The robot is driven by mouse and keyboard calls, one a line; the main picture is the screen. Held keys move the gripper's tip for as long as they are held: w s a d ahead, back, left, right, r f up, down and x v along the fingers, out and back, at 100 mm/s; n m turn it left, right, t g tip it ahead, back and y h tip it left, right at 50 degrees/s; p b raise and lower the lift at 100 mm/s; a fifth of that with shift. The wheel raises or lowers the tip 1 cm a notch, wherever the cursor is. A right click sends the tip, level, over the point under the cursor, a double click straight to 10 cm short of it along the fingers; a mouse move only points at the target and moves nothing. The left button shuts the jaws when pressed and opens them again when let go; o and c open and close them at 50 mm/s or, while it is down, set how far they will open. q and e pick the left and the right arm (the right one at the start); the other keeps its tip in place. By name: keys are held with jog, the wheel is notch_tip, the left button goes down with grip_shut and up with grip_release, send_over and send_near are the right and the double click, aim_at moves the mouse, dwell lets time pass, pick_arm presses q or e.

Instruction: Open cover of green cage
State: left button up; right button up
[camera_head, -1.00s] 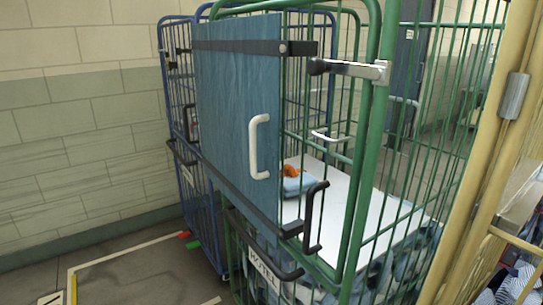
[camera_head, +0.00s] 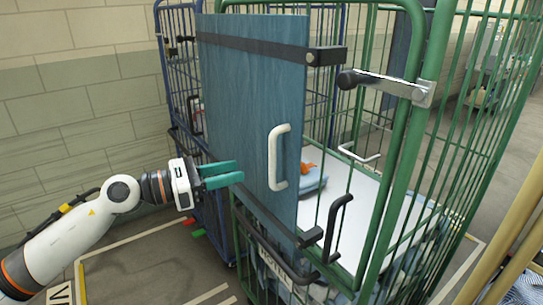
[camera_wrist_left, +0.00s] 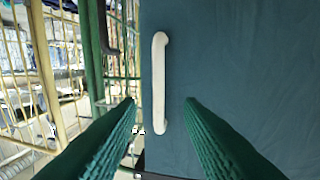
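The green cage (camera_head: 408,130) stands at the middle right, with a blue cover panel (camera_head: 245,110) across its left part. A white handle (camera_head: 279,158) stands upright near the cover's right edge. My left gripper (camera_head: 240,172) comes in from the left, with green fingers, a little left of the handle. In the left wrist view its fingertips (camera_wrist_left: 160,101) are apart, with the white handle (camera_wrist_left: 159,85) between them in the picture. I see no clear contact with the handle. The left gripper is open and empty. My right gripper is out of view.
A blue cage (camera_head: 172,85) stands behind the green one, near the tiled wall (camera_head: 80,100). A yellow cage post (camera_head: 510,235) is at the right edge. A black handle (camera_head: 336,228) and metal latch (camera_head: 392,87) stick out from the green cage. Floor at lower left is open.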

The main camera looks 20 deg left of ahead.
aim_at(272, 163)
pick_arm(q)
jog(key=p+x, duration=0.2)
jog(key=x, duration=0.2)
jog(key=p+x, duration=0.2)
jog(key=x, duration=0.3)
jog(key=shift+d+r+p, duration=0.1)
jog(key=shift+r+p, duration=0.15)
jog(key=shift+p, duration=0.1)
jog(key=shift+w+d+f, duration=0.15)
jog(key=shift+w+d, duration=0.1)
grip_shut()
